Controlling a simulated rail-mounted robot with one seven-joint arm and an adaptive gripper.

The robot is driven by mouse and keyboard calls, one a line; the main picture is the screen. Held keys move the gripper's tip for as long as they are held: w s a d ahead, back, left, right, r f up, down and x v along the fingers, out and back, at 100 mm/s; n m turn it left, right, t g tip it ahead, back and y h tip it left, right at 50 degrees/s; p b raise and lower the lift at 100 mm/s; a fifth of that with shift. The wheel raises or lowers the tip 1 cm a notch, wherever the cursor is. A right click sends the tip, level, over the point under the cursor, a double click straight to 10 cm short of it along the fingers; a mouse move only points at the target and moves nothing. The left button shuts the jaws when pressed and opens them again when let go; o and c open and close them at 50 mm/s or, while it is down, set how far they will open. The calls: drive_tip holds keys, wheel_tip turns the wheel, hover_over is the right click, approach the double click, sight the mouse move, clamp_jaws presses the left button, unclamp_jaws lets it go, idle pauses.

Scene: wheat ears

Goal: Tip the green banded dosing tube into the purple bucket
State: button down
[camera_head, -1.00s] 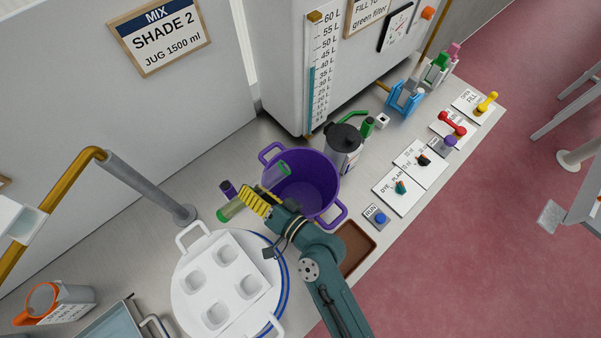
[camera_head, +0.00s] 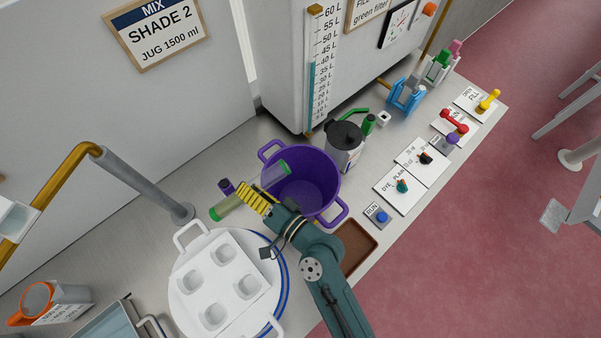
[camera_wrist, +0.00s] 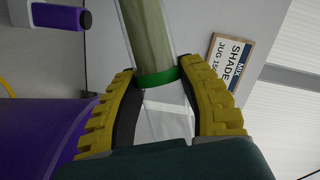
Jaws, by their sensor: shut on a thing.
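The green banded dosing tube (camera_head: 227,208) is held across my gripper (camera_head: 257,198), close beside the left rim of the purple bucket (camera_head: 333,172). The tube looks strongly tilted, near lying. Its clear right end reaches over the bucket's opening and its greenish left end sticks out left of the bucket. In the wrist view my yellow-padded gripper (camera_wrist: 170,108) is shut around the tube (camera_wrist: 147,35) at its green band, with pale green contents beyond the band and a clear part between the fingers. The bucket (camera_wrist: 40,125) fills the lower left there. I cannot see liquid inside the bucket.
A grey jug (camera_head: 343,150) stands right of the bucket. A brown tray (camera_head: 352,248) and dye controls (camera_head: 403,187) lie front right.

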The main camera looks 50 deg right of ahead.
drive_tip(key=shift+m+b, duration=0.5)
drive_tip(key=shift+b, duration=0.1)
drive_tip(key=shift+s+d+m+t+b, duration=0.2)
drive_tip(key=shift+d+m+t+b, duration=0.5)
drive_tip(key=shift+b, duration=0.7)
drive_tip(key=shift+a+r+m, duration=0.1)
drive_tip(key=shift+r+m, duration=0.8)
drive_tip(key=shift+m+t+b, duration=0.3)
drive_tip(key=shift+m+b, duration=0.2)
drive_tip(key=shift+b, duration=0.05)
idle(0.4)
